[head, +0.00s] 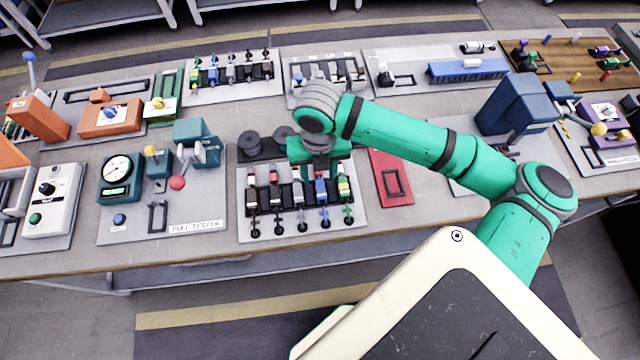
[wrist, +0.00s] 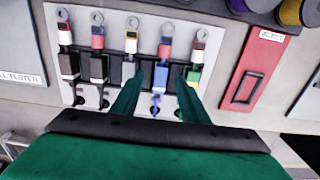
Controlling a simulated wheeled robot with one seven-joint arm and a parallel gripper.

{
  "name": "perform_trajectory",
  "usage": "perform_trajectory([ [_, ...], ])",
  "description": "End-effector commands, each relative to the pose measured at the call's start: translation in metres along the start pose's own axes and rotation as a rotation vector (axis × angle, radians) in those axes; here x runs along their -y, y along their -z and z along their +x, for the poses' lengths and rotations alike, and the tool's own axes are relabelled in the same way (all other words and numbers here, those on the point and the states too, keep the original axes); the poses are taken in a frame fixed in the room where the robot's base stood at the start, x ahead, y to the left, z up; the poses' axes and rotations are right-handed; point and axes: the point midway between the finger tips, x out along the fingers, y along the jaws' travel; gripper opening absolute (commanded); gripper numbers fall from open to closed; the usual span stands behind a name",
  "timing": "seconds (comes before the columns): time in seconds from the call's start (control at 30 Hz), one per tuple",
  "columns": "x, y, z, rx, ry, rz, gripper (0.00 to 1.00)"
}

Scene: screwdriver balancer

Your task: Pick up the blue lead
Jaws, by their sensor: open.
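The blue lead (head: 320,190) stands in a row of several leads on a grey panel at the table's front middle.
A yellow and green lead (wrist: 194,75) is close to the right finger, and a grey lead (wrist: 130,70) close to the left. A red panel (head: 391,180) lies to the right. Dark spools (head: 250,143) stand behind. A gauge tester (head: 118,175) is at left.

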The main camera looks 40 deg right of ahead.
Motion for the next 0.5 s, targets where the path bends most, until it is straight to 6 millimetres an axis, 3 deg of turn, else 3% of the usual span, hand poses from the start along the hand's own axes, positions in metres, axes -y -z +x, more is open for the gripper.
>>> perform_trajectory([
  [0.3, 0.002, 0.002, 0.041, -0.001, -0.002, 0.002, 0.41],
  [0.5, 0.003, 0.002, 0.044, 0.000, -0.001, 0.001, 0.41],
])
